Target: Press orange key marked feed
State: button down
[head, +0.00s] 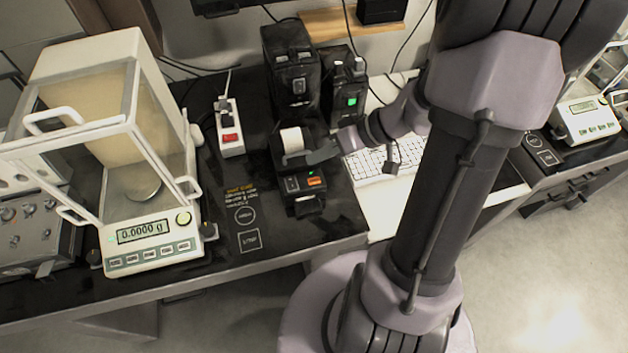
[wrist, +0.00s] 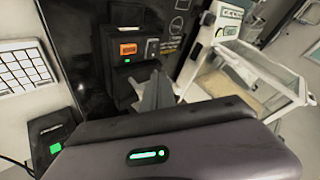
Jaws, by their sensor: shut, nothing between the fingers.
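The orange key (head: 316,181) sits on the front panel of a small black printer (head: 303,205), beside a dark key with a light mark. A green light shows just above it. In the wrist view the orange key (wrist: 128,48) is in plain sight; its lettering is too small to read. My gripper (head: 286,159) is shut and empty. It hangs over the printer near the white paper roll (head: 292,140), behind the orange key. In the wrist view my gripper's fingers (wrist: 153,82) are together, apart from the key and a little to its lower right.
A balance with a glass draft shield (head: 150,255) reads 0.0000 g at the left. A power strip (head: 231,140) with a red switch lies left of the printer. Black devices (head: 290,75) stand behind it, and a white keyboard (head: 380,165) lies right. The tabletop in front is mostly clear.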

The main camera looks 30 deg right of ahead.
aim_at(318, 181)
notch_tip(318, 181, down, 5)
jog(key=b, duration=0.3)
jog(key=shift+f+b, duration=0.2)
jog(key=shift+b, duration=0.15)
jog(key=shift+f, duration=0.15)
jog(key=shift+f+b, duration=0.1)
jog(key=shift+b, duration=0.3)
dwell(1.0)
jog(key=shift+f+b, duration=0.35)
jog(key=shift+b, duration=0.3)
jog(key=shift+f+b, duration=0.3)
jog(key=shift+b, duration=0.25)
dwell(0.5)
jog(key=shift+r, duration=0.8)
jog(key=shift+r+p, duration=0.1)
jog(key=shift+p, duration=0.25)
